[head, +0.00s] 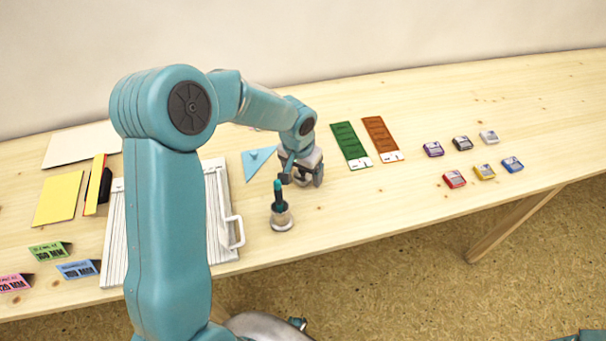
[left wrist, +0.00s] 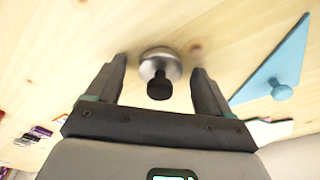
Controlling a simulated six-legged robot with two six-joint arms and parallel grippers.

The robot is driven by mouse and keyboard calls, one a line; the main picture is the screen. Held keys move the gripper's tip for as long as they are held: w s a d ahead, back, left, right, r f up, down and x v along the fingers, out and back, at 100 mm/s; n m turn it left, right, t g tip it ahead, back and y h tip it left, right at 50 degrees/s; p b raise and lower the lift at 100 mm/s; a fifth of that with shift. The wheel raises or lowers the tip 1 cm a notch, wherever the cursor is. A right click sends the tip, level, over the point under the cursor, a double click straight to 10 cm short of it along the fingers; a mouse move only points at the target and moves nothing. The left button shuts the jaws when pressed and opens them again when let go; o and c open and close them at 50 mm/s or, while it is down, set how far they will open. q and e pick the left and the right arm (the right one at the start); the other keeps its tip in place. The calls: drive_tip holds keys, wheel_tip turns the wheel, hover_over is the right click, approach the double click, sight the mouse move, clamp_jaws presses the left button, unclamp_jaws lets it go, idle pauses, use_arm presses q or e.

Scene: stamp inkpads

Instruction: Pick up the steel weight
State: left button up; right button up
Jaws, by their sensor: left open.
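The steel weight (head: 282,223) is a shiny round disc with a black knob. It stands upright on the wooden table near the front edge, right of the white board's handle. In the left wrist view the weight (left wrist: 160,66) lies between the two fingertips, with clear gaps on both sides. My left gripper (head: 280,202) is open and empty, reaching down over the weight, and its dark fingers (left wrist: 161,75) show on either side of it. In the head view a finger partly hides the weight's knob. My right gripper is not seen.
A blue triangle (head: 256,160) with a knob lies just behind the weight. A white slatted board (head: 225,215) with a handle is close on the left. Green (head: 351,144) and orange (head: 381,138) strips lie right; several inkpads (head: 454,180) are farther right.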

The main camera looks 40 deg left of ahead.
use_arm(q)
drive_tip(key=shift+c, duration=0.3)
drive_tip(key=shift+r, duration=0.1)
drive_tip(key=c, duration=1.3)
